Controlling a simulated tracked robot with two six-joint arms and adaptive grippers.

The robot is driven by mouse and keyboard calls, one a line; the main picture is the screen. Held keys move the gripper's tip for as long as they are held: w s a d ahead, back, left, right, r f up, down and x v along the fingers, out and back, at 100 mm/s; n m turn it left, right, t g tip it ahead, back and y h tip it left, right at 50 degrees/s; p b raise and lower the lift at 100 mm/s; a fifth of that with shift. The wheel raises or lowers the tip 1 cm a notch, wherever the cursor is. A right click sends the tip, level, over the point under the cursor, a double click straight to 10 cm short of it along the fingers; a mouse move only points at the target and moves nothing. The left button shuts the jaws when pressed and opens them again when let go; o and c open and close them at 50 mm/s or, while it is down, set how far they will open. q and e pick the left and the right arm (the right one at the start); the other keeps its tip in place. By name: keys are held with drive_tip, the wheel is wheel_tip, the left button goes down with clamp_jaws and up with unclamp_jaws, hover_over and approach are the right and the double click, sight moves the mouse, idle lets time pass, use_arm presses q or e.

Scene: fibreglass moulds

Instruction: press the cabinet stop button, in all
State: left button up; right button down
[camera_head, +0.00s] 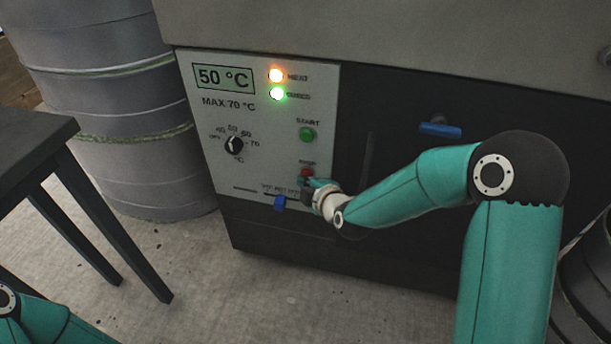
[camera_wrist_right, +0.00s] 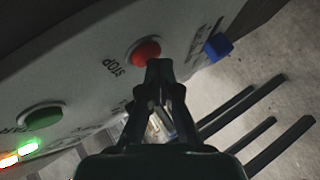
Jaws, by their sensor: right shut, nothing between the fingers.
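The cabinet's white control panel (camera_head: 215,135) faces me. Its red stop button (camera_head: 306,171) sits low on the right side of the panel, partly hidden by my right gripper (camera_head: 309,182). In the right wrist view the stop button (camera_wrist_right: 146,51) shows with the word STOP beside it. My right gripper (camera_wrist_right: 159,68) is shut and empty, its fingertips right at the button's edge. I cannot tell whether they touch it. My left gripper is out of view; only part of my left arm shows at the lower left.
A green start button (camera_head: 307,134) is above the stop button. Orange (camera_head: 276,75) and green (camera_head: 278,93) lamps are lit. The display (camera_head: 224,77) reads 50 °C, above a dial (camera_head: 234,146). A blue handle (camera_head: 279,203) is below. Drums (camera_head: 110,100) and a dark table (camera_head: 40,150) stand left.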

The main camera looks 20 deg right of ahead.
drive_tip(key=shift+w+d+r, duration=0.3)
drive_tip(key=shift+d, duration=0.05)
idle(0.4)
drive_tip(key=shift+s+a, duration=0.1)
drive_tip(key=shift+s+a+f, duration=0.2)
drive_tip(key=shift+s+a, duration=0.1)
drive_tip(key=shift+s, duration=0.05)
drive_tip(key=shift+s+a, duration=0.1)
drive_tip(key=s+a, duration=0.1)
drive_tip(key=s, duration=0.1)
drive_tip(key=s+a, duration=0.1)
drive_tip(key=s, duration=0.1)
drive_tip(key=shift+a+b, duration=0.4)
drive_tip(key=shift+d+f, duration=0.1)
idle(0.7)
